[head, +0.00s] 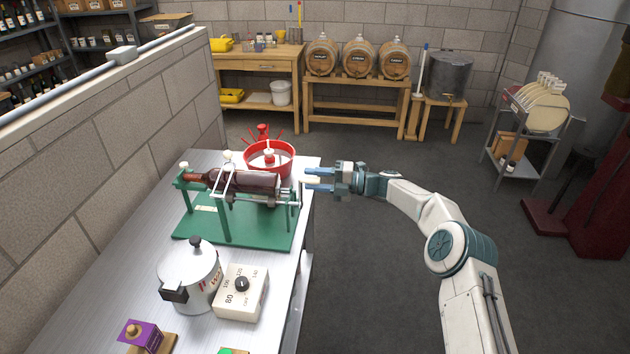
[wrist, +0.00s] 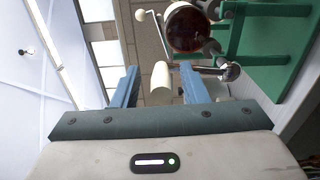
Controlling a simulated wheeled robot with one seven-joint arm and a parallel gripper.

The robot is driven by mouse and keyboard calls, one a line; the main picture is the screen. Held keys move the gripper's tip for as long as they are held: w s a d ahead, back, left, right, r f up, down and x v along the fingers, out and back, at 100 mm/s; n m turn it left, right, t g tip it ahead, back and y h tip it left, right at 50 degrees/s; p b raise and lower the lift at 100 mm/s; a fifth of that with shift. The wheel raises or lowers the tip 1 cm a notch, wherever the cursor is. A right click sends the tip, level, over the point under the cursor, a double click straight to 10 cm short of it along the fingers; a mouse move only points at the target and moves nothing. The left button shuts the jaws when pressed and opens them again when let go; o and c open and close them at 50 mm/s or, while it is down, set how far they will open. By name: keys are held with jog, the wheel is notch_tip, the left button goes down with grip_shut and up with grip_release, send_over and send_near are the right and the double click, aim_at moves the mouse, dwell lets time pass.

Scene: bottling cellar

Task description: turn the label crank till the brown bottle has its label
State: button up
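The brown bottle (head: 245,181) lies on its side in the green label machine (head: 222,227) on the metal bench. Its visible side looks like plain dark glass in the head view, and its round base (wrist: 187,30) shows in the wrist view. The crank with its cream handle (wrist: 161,82) is at the machine's right end. My gripper (wrist: 158,88) is open, with one blue finger on each side of the handle and gaps visible between. In the head view my gripper (head: 318,180) points left at the crank, whose handle is partly hidden by the fingers.
A block wall (head: 130,130) borders the bench's left.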

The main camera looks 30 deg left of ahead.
jog(key=shift+d, duration=0.1)
jog(key=b+v, duration=0.4)
jog(key=v, duration=0.9)
jog(key=shift+d, duration=0.4)
jog(key=shift+w, duration=0.1)
